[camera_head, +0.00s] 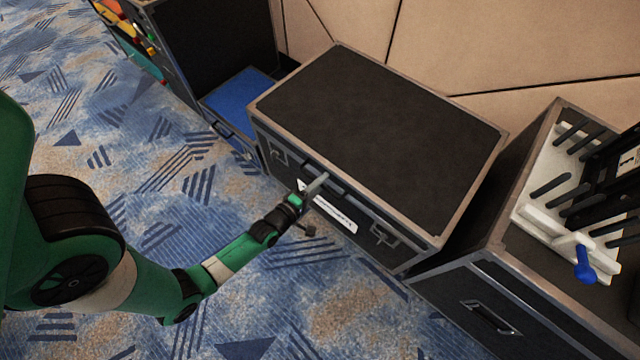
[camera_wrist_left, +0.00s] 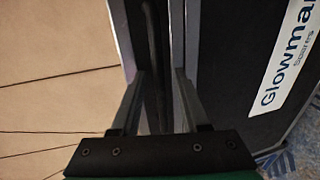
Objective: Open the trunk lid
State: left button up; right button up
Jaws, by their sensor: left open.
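The trunk (camera_head: 390,130) is a black case with grey metal edges, standing against the beige wall with its lid closed. Its front has metal latches and a white label, which reads "Glowma…" in the left wrist view (camera_wrist_left: 287,55). My left gripper (camera_head: 318,186) is at the front upper edge of the trunk, above the label. In the left wrist view my left gripper (camera_wrist_left: 160,92) has its two fingers apart, on either side of a dark bar or lip (camera_wrist_left: 152,40) along the trunk edge. Whether the fingers touch it I cannot tell. My right gripper is not in view.
Another black case (camera_head: 480,300) stands close on the right, carrying a white rack (camera_head: 545,205) with dark pegs and a blue item (camera_head: 584,265). A low blue-topped case (camera_head: 240,98) is on the left. Patterned carpet (camera_head: 330,300) in front is clear.

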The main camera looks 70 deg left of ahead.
pick_arm(q)
jog(key=shift+c, duration=0.3)
grip_shut()
dwell(1.1)
